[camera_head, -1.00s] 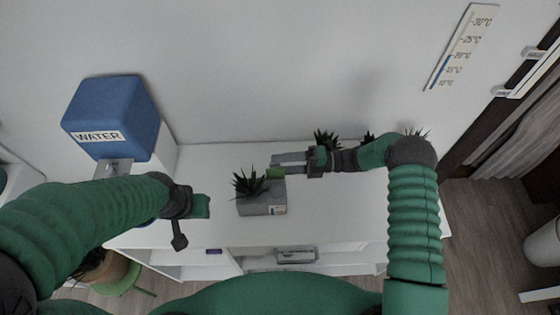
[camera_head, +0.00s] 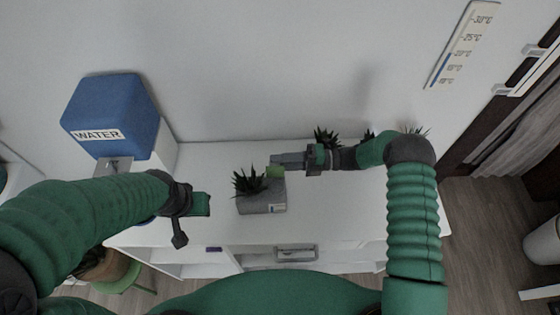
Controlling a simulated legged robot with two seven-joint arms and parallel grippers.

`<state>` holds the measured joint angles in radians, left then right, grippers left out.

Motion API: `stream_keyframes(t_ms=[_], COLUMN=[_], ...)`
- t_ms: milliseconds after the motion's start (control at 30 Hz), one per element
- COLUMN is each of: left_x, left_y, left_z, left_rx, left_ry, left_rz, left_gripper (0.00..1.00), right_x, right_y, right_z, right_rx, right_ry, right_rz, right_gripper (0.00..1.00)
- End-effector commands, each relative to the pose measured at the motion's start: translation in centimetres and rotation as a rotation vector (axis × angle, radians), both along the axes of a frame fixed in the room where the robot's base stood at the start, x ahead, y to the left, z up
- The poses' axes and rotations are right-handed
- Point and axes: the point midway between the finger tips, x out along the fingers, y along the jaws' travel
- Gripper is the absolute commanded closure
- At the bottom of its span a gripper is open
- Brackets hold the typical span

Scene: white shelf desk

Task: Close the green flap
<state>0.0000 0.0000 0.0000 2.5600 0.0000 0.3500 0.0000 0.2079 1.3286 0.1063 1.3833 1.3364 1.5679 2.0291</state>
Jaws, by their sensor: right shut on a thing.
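The green flap (camera_head: 275,171) is a small green piece at the back right edge of a grey planter (camera_head: 262,208) with a spiky plant in it. The planter stands on the white shelf desk in the head view. My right gripper (camera_head: 281,161) reaches in from the right at the planter's back right corner. Its fingers are together, shut on the green flap, and partly hide the contact. My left gripper (camera_head: 190,210) is left of the planter, apart from it. Its fingers do not show clearly.
A blue water container (camera_head: 115,105) stands on the left of the desk. More spiky plants (camera_head: 327,138) are at the back, behind my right arm. The white desk top (camera_head: 340,210) is clear right of the planter. A thermometer (camera_head: 458,47) is on the wall.

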Motion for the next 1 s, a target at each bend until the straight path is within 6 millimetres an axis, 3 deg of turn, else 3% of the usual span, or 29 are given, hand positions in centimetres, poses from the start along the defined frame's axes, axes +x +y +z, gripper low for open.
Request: stream_keyframes(t_ms=[667,1000], left_x=[0.00,0.00], left_y=[0.00,0.00], left_z=[0.01,0.16], left_rx=[0.000,0.000], left_ry=[0.000,0.000], left_rz=[0.000,0.000], left_gripper=[0.66,0.66], right_x=[-0.28,-0.94], right_y=[-0.09,-0.14], right_z=[-0.02,0.61], right_rx=[-0.002,0.004], right_ry=[-0.047,-0.250], right_rz=[0.001,0.000], right_gripper=[1.00,1.00])
